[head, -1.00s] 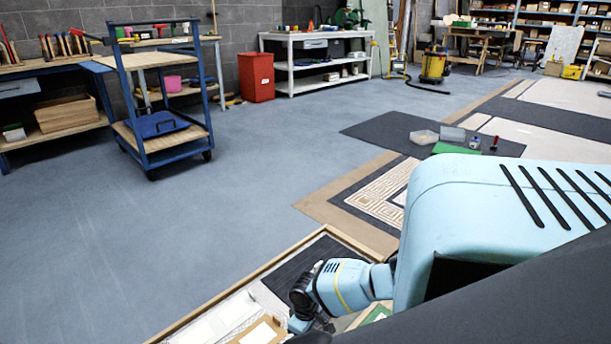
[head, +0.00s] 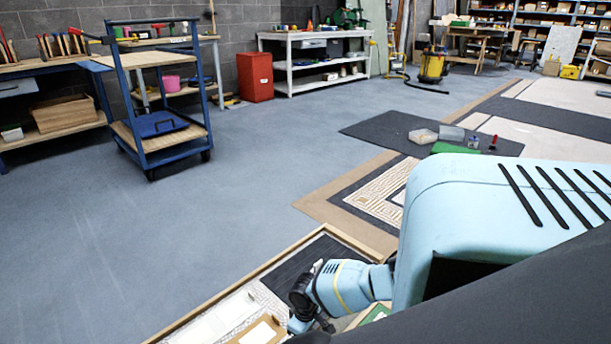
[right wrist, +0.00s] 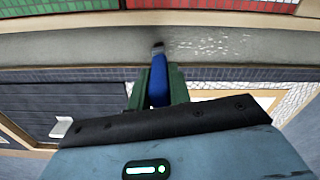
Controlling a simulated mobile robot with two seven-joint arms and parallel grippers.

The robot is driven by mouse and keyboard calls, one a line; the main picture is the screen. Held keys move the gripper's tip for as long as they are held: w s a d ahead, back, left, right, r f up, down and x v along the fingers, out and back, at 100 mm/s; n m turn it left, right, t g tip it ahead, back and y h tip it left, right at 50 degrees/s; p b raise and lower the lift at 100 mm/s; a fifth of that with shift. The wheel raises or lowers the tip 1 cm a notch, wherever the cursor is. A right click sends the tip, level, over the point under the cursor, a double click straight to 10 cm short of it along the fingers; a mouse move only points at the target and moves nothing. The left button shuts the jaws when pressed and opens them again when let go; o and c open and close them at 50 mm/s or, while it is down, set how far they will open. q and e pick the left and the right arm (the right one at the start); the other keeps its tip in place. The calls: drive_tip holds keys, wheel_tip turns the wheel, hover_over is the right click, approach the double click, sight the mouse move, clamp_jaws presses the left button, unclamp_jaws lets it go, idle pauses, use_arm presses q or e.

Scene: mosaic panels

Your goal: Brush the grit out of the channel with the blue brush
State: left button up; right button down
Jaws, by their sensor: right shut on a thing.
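In the right wrist view my right gripper (right wrist: 158,78) is shut on the blue brush (right wrist: 158,88), its two green fingers on either side of the handle. The brush's small grey tip points to the top of the picture and overlaps the grey channel (right wrist: 70,52). I cannot tell whether it touches the channel floor. Pale grit (right wrist: 225,44) lies scattered in the channel, right of the tip. A dark smudge is beside the tip. The channel left of the brush looks clear. In the head view my right wrist hides the brush. My left gripper is not in view.
Red and green panels (right wrist: 60,8) border the channel's far side; dark tiles (right wrist: 60,98) and a white mosaic patch lie on the near side. In the head view, a wooden-edged frame (head: 290,250) surrounds the work, with open floor (head: 250,170) beyond and a blue cart (head: 160,125) at left.

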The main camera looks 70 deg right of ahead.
drive_tip(key=shift+a, duration=0.1)
idle(0.5)
drive_tip(key=shift+w+a+p, duration=0.4)
drive_tip(key=shift+w+a, duration=0.05)
drive_tip(key=shift+a, duration=0.3)
drive_tip(key=shift+w+a, duration=0.5)
drive_tip(key=shift+a, duration=0.35)
drive_tip(key=shift+a+p, duration=0.15)
drive_tip(key=shift+p, duration=0.15)
drive_tip(key=shift+w+a, duration=0.45)
drive_tip(key=shift+a, duration=0.25)
drive_tip(key=shift+w+a+p, duration=0.4)
drive_tip(key=shift+w+a, duration=0.05)
drive_tip(key=shift+a, duration=0.4)
